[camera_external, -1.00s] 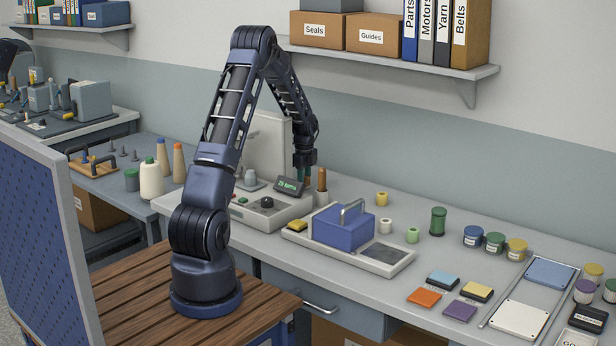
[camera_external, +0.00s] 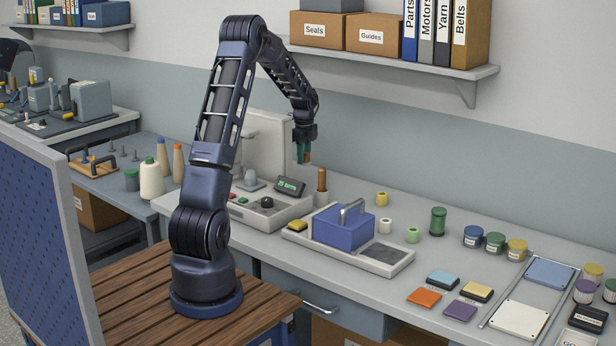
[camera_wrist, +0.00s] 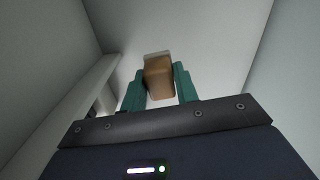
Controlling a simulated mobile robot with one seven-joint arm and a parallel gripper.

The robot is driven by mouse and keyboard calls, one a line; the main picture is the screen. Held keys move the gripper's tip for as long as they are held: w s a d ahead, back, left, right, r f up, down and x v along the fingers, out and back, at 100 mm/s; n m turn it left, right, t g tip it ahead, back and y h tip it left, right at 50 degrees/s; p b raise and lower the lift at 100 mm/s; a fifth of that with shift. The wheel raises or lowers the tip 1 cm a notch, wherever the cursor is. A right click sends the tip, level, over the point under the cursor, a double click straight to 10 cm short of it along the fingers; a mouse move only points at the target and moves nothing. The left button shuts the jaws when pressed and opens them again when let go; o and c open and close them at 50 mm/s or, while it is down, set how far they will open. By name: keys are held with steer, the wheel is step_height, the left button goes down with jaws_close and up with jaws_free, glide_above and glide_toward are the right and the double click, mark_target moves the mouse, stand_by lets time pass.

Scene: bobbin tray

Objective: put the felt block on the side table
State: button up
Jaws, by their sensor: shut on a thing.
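My gripper (camera_external: 304,155) is above the back of the white machine, with its green fingers pointing down. In the wrist view the two green fingers (camera_wrist: 160,85) are shut on a brown block (camera_wrist: 158,79) with a paler end; its lower end (camera_external: 307,159) also shows between the fingers in the outside view. It hangs clear of the bench. I cannot tell its material, but it may be the felt block. A grey side table (camera_external: 96,191) at the left holds cones and a wooden rack.
The white machine (camera_external: 268,216) with a small display stands below my gripper, and a brown post (camera_external: 321,186) rises beside it. A tray (camera_external: 390,266) carries a blue handled box (camera_external: 340,230). Cones (camera_external: 151,180) stand on the side table. A shelf (camera_external: 400,60) overhangs at the back.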

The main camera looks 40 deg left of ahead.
steer(key=shift+r, duration=0.3)
steer(key=shift+a+r, duration=0.1)
steer(key=shift+a, duration=0.2)
steer(key=a+r+n, duration=0.2)
steer(key=a+r, duration=0.1)
steer(key=a, duration=0.6)
steer(key=a+r+n, duration=0.1)
steer(key=a+r, duration=0.1)
steer(key=a, duration=0.7)
steer(key=n, duration=0.5)
glide_above(167, 188)
step_height(167, 188, down, 3)
step_height(167, 188, down, 20)
steer(key=shift+a+r, duration=0.1)
